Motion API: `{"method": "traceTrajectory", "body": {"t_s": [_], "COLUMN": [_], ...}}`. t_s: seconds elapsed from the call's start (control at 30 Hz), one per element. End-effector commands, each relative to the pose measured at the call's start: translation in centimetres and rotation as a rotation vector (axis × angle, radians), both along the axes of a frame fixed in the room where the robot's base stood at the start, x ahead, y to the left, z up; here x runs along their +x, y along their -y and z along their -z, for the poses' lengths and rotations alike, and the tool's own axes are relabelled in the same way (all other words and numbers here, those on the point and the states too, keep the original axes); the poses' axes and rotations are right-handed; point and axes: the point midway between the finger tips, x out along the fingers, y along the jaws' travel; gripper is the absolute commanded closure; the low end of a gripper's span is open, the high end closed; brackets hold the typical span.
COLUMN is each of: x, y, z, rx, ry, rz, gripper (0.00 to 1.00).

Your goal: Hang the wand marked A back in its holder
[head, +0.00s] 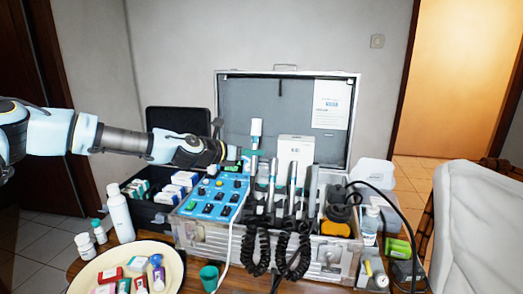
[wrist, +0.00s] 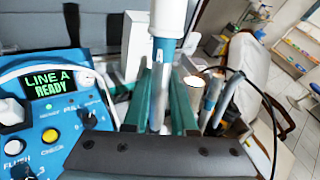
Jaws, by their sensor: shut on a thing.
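The wand marked A (head: 256,133) stands upright, with a white upper part and a teal band. In the head view my gripper (head: 230,153) reaches in from the left, over the case. The black holders (head: 283,217) stand in a row at the front of the case, with other metal wands (head: 292,180) to the right of the held one. Whether wand A's lower end touches its holder is hidden.
A blue control box (head: 213,196) stands left of the holders; its screen (wrist: 46,82) reads "LINE A READY". Coiled black hoses (head: 262,250) hang in front of the case. A white box (head: 296,150) stands behind the wands. A black cable (head: 385,200) arches at the right.

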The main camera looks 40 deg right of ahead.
Motion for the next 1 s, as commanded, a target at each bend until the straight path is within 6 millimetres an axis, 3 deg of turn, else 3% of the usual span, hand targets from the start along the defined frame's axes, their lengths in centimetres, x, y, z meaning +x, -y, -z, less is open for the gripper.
{"method": "traceTrajectory", "body": {"t_s": [0.37,1.0], "x": [-0.5,-0.8], "y": [-0.9,-1.5], "z": [3.1,3.5], "rx": [0.000,0.000], "ry": [0.001,0.000], "rz": [0.000,0.001], "gripper": [1.00,1.00]}}
